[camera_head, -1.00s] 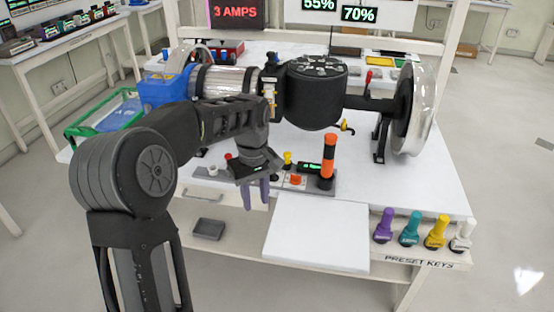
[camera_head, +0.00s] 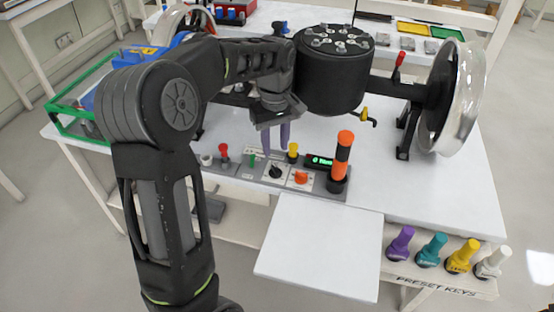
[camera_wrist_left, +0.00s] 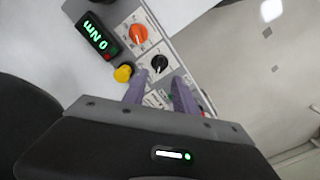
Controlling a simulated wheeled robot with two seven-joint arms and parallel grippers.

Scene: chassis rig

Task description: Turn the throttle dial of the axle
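A control panel (camera_head: 250,176) lies along the front of the bench. It carries a black dial (camera_head: 275,171) and an orange dial (camera_head: 300,177); their labels are too small to read. In the left wrist view the black dial (camera_wrist_left: 159,63) sits just ahead of the fingers, with the orange dial (camera_wrist_left: 138,34) farther off. My left gripper (camera_head: 276,146) points down above the panel, behind the black dial, with its purple fingers apart and empty. Its fingers also show in the left wrist view (camera_wrist_left: 160,82). The axle's black housing (camera_head: 330,85) stands behind. My right gripper is out of view.
An orange-and-black post (camera_head: 342,158) stands right of the dials, beside a small green display (camera_head: 319,161). Red (camera_head: 224,152) and yellow (camera_head: 293,150) knobs flank the gripper.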

